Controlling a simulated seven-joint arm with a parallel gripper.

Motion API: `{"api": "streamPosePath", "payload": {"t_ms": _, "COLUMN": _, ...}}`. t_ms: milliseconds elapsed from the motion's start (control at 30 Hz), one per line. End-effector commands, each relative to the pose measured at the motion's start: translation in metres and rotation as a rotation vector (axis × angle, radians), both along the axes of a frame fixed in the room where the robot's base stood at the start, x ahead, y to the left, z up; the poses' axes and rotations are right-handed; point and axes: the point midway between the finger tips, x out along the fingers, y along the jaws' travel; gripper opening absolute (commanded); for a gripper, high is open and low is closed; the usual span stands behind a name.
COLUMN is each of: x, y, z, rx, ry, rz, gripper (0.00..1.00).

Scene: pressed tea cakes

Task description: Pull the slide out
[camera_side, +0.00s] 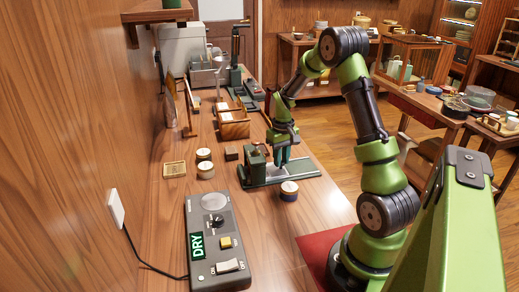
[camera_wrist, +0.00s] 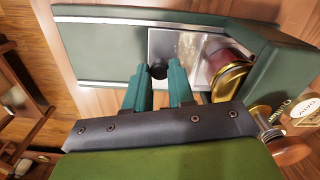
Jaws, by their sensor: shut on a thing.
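The slide (camera_wrist: 188,43) is a bright metal plate lying in a green base (camera_wrist: 105,45); the green press body also shows in the side view (camera_side: 303,172). A black knob (camera_wrist: 158,71) stands on the slide's left part. My gripper (camera_wrist: 158,76) has its teal fingers on either side of the knob and is shut on it. In the side view my gripper (camera_side: 282,162) reaches down to the press bed. A dark red round piece with a gold rim (camera_wrist: 230,77) sits at the slide's right part, next to the green upright block (camera_wrist: 278,70). The gripper body hides the near part.
A round tin (camera_side: 289,191) stands close in front of the press. Two more tins (camera_side: 205,169) and a small wooden tray (camera_side: 174,169) are left of it. A grey control box marked DRY (camera_side: 213,247) lies nearer. A wooden crate (camera_side: 233,128) stands behind.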

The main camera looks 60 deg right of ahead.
Motion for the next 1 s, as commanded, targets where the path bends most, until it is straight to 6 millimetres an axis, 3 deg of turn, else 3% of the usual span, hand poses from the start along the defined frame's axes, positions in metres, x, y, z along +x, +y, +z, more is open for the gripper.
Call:
{"api": "streamPosePath", "payload": {"t_ms": 133, "x": -0.012, "y": -0.013, "z": 0.001, "rx": -0.001, "ry": 0.001, "rz": -0.006, "gripper": 0.0}}
{"api": "streamPosePath", "payload": {"t_ms": 500, "x": -0.069, "y": -0.07, "z": 0.001, "rx": -0.001, "ry": 0.0, "rz": -0.004, "gripper": 0.0}}
{"api": "streamPosePath", "payload": {"t_ms": 867, "x": -0.076, "y": -0.077, "z": 0.001, "rx": -0.006, "ry": 0.002, "rz": -0.002, "gripper": 0.0}}
{"api": "streamPosePath", "payload": {"t_ms": 900, "x": -0.076, "y": -0.077, "z": 0.001, "rx": -0.006, "ry": 0.002, "rz": -0.002, "gripper": 0.26}}
{"api": "streamPosePath", "payload": {"t_ms": 1000, "x": -0.076, "y": -0.077, "z": 0.001, "rx": -0.006, "ry": 0.001, "rz": -0.003, "gripper": 0.42}}
